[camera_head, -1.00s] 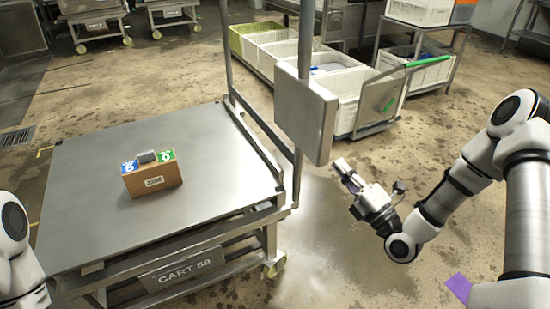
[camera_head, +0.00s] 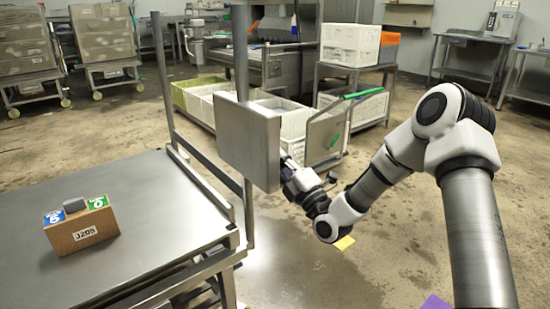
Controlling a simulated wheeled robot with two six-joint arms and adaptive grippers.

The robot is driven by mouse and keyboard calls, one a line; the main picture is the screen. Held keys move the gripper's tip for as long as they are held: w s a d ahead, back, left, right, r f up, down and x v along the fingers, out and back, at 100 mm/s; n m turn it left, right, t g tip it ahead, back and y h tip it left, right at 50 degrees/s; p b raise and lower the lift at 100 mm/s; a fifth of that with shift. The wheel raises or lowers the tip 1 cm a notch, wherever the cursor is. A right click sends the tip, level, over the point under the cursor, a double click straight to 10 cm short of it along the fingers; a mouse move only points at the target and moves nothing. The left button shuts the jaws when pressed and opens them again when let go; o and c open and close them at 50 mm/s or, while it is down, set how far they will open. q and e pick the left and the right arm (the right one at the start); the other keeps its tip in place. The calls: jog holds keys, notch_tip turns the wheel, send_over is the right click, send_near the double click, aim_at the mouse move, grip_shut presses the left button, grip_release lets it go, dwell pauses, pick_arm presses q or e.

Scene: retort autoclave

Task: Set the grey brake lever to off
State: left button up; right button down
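No part is clearly recognisable as the grey brake lever. A small grey block (camera_head: 74,205) sits on top of a brown box (camera_head: 84,232) marked J205, between a blue and a green label; I cannot tell whether it is a lever. The box stands on the steel cart top (camera_head: 150,205) at the left. My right gripper (camera_head: 287,166) is at the right edge of a grey metal panel (camera_head: 250,140) on an upright post. Its fingertips are small and partly hidden there, so opening and contact are unclear. My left gripper is out of view.
Behind the panel stand white crates (camera_head: 297,122) and a green-edged crate (camera_head: 190,92) on a low cart. A rack (camera_head: 352,78) holds more crates. Wet open floor (camera_head: 390,250) lies right of the steel cart. A purple patch (camera_head: 437,302) is on the floor.

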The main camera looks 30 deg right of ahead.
aim_at(273, 133)
jog(key=shift+x, duration=0.85)
jog(key=w+r+g+p, duration=0.1)
jog(key=r+g+p, duration=0.1)
jog(key=p, duration=0.6)
jog(key=w+r+g+p, duration=0.2)
jog(key=g+p, duration=0.1)
jog(key=p, duration=0.6)
jog(key=shift+w+a+r, duration=0.15)
jog(key=shift+w+r, duration=0.05)
jog(key=shift+w, duration=0.1)
jog(key=w+g+p, duration=0.2)
jog(key=p, duration=0.3)
jog(key=w+g+p, duration=0.2)
jog(key=g+p, duration=0.1)
jog(key=p, duration=0.2)
jog(key=shift+w+a+g+h, duration=0.2)
jog(key=shift+g+h, duration=0.1)
jog(key=shift+h, duration=0.1)
jog(key=shift+w+f+g+p, duration=0.35)
jog(key=shift+w+p, duration=0.1)
jog(key=shift+w, duration=0.1)
jog(key=shift+w+f+g+p, duration=0.35)
jog(key=shift+w+p, duration=0.05)
jog(key=shift+w, duration=0.15)
jog(key=shift+a, duration=0.1)
